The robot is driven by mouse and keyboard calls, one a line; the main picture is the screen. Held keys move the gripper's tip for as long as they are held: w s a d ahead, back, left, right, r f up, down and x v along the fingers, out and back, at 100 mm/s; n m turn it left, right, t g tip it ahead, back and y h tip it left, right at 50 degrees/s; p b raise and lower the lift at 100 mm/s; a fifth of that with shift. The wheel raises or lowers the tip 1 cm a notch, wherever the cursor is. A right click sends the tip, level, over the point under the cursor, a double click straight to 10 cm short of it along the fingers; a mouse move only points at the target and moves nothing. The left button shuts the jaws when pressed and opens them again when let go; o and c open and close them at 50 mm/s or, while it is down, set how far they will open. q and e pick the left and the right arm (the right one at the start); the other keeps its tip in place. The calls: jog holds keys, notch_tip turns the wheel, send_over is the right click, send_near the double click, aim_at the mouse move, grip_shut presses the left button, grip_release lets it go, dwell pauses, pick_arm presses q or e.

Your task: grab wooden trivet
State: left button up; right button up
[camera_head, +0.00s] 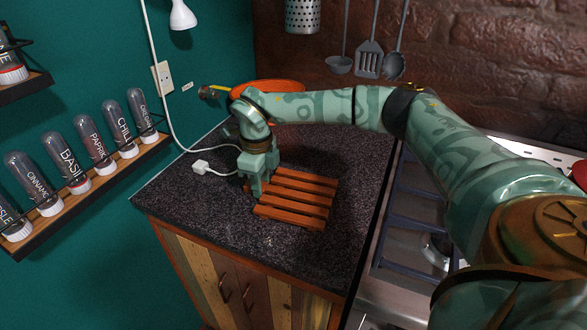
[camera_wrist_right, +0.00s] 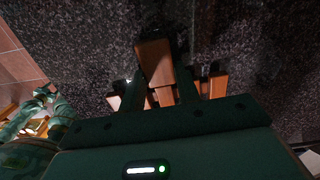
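The wooden trivet (camera_head: 298,198), a flat rack of several orange-brown slats, lies on the dark speckled countertop. My right gripper (camera_head: 257,188) points down at the trivet's left end in the head view and hides part of it. In the right wrist view, one slat (camera_wrist_right: 154,62) shows between my two fingers (camera_wrist_right: 158,85), with other slats below and beside it. The fingers are spread apart around that slat, but I cannot tell whether they press on it. My left gripper is in neither view.
An orange bowl (camera_head: 285,86) stands behind my right arm. A white plug with a cord (camera_head: 201,167) lies left of the gripper. A stove (camera_head: 410,225) is to the right and a spice rack (camera_head: 95,190) on the left wall. The counter in front of the trivet is clear.

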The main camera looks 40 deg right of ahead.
jog(key=shift+c, duration=0.9)
